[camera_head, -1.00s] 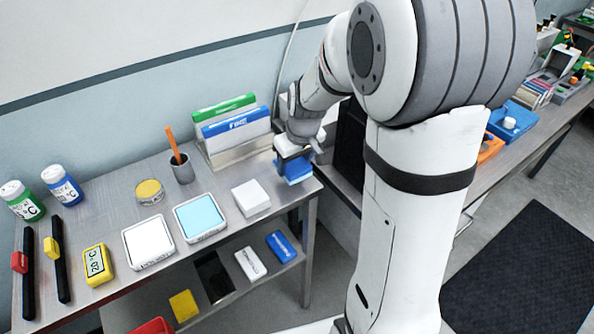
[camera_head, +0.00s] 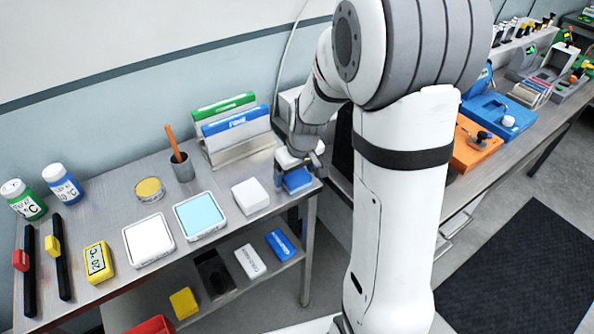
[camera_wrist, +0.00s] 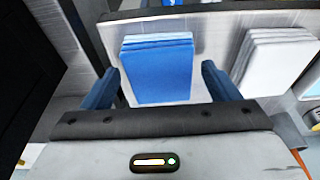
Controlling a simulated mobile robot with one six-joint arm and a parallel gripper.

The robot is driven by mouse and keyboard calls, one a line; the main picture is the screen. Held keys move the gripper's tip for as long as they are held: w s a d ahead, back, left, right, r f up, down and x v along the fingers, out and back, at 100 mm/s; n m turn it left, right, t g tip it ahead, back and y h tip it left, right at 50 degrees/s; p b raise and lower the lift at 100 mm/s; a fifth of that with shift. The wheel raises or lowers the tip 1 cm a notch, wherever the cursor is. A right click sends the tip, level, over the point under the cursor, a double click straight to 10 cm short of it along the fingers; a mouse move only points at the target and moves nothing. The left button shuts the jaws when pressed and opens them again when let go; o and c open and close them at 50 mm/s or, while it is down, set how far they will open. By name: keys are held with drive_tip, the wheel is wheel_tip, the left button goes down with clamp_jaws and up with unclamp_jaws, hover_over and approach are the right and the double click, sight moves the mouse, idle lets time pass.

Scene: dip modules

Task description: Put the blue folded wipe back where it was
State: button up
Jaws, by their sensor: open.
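The blue folded wipe (camera_head: 297,181) lies at the right front corner of the left metal table, beside the white folded wipe (camera_head: 250,196). My gripper (camera_head: 298,171) is over the blue wipe, open, with one finger on each side of it. In the wrist view the blue wipe (camera_wrist: 158,70) lies flat between the two spread fingers of my gripper (camera_wrist: 160,74), with a gap visible on both sides. The white wipe (camera_wrist: 275,62) is to the right there. The gripper hides part of the blue wipe in the head view.
A cyan-topped tray (camera_head: 200,216) and a white-topped tray (camera_head: 149,240) lie further left. A rack with green and blue boxes (camera_head: 236,121) stands behind. A pencil cup (camera_head: 182,168) is left of it. The lower shelf holds a blue box (camera_head: 280,244) and a white box (camera_head: 250,261).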

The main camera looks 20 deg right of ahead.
drive_tip(key=a+v, duration=0.1)
drive_tip(key=v, duration=1)
drive_tip(key=s+r+m, duration=0.2)
drive_tip(key=s+m, duration=0.1)
drive_tip(key=s, duration=1.4)
drive_tip(key=shift+s+m+t+h, duration=0.3)
drive_tip(key=shift+s+h, duration=0.1)
drive_tip(key=shift+r, duration=0.15)
